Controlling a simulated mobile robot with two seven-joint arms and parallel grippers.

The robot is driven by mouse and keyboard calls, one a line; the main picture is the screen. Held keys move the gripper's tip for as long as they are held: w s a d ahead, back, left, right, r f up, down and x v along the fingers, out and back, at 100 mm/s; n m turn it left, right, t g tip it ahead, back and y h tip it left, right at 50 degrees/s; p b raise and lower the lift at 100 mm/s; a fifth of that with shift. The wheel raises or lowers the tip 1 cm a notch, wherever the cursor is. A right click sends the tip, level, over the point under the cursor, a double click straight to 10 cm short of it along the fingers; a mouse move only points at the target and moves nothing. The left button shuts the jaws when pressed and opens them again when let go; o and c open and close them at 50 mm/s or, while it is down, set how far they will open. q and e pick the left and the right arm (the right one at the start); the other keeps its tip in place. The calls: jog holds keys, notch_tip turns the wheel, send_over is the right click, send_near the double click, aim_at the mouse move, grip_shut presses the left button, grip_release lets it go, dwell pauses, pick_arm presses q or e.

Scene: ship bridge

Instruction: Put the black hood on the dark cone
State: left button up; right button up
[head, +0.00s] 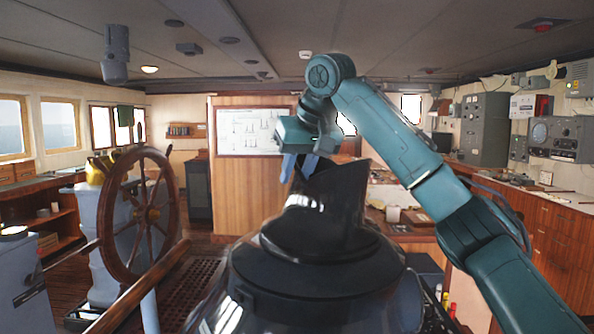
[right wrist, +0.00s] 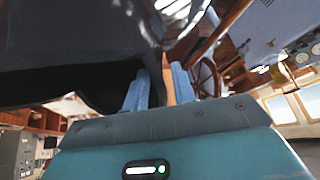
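The black hood (head: 329,205) is a dark, glossy upright piece with a slanted, notched top edge. It sits at the top of the dark cone (head: 318,262), a wide dark body in front of me, and looks roughly upright. My right gripper (head: 299,168) is at the hood's upper left edge, with its blue fingers pointing down. In the right wrist view the fingers (right wrist: 158,90) stand apart, with a dark edge and a strip of brown background showing between them. The large dark shape at upper left there hides much. My left gripper is not in view.
A wooden ship's wheel (head: 146,215) stands to the left on a grey pedestal. A wooden partition with a white chart (head: 247,131) is behind. Grey instrument boxes (head: 562,140) and a wooden counter line the right. My right arm crosses the right side.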

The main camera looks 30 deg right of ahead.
jog(key=shift+o, duration=0.5)
jog(key=shift+r, duration=0.1)
jog(key=v, duration=1.2)
